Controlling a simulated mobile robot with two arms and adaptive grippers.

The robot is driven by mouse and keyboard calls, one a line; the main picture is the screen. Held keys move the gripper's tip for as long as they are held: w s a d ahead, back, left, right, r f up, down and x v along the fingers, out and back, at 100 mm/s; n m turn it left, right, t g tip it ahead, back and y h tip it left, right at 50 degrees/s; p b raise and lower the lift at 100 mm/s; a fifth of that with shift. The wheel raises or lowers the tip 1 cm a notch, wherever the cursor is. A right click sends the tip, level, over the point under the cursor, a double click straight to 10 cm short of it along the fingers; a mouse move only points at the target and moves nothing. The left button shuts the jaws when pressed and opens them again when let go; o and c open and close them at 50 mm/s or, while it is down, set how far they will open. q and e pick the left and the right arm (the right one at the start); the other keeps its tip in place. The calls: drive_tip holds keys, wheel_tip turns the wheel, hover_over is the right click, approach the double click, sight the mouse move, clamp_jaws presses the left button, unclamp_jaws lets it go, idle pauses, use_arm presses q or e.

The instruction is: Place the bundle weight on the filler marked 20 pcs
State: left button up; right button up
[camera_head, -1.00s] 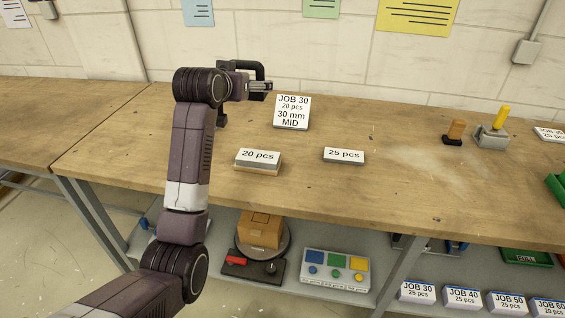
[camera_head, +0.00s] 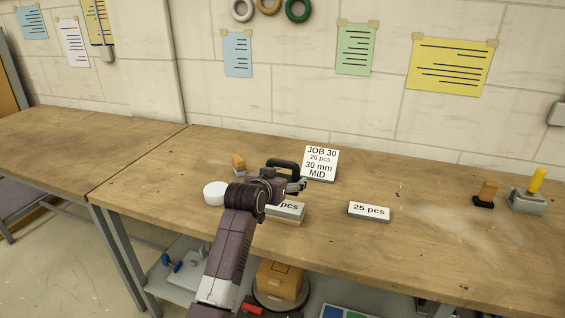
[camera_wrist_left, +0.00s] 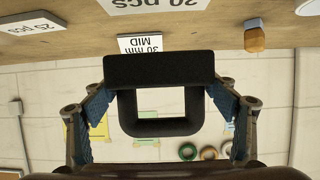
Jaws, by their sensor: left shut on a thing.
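The bundle weight (camera_head: 285,164) is a black block with a handle loop. It also shows in the left wrist view (camera_wrist_left: 160,70), between the two fingers. My left gripper (camera_head: 298,185) is shut on it, close to the filler marked 20 pcs (camera_head: 291,211). The gripper and arm hide part of that filler and its label in the head view. In the left wrist view, the 20 pcs label (camera_wrist_left: 155,5) is at the top edge, beyond the weight. I cannot tell the exact height of the weight above it. My right gripper is not in view.
The filler marked 25 pcs (camera_head: 369,211) lies to the right. The JOB 30 card (camera_head: 321,164) stands behind. A white round item (camera_head: 215,193) and a small wooden-topped item (camera_head: 238,164) are to the left. Tools (camera_head: 528,198) stand far right. The bench middle right is clear.

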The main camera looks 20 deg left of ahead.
use_arm(q)
drive_tip(key=shift+w+f, duration=0.2)
drive_tip(key=shift+f, duration=2.35)
drive_tip(key=o, duration=1.7)
drive_tip(key=shift+s+f, duration=0.2)
drive_tip(key=shift+f, duration=0.35)
drive_tip(key=o, duration=0.4)
drive_tip(key=shift+s+r, duration=0.15)
drive_tip(key=v, duration=1.2)
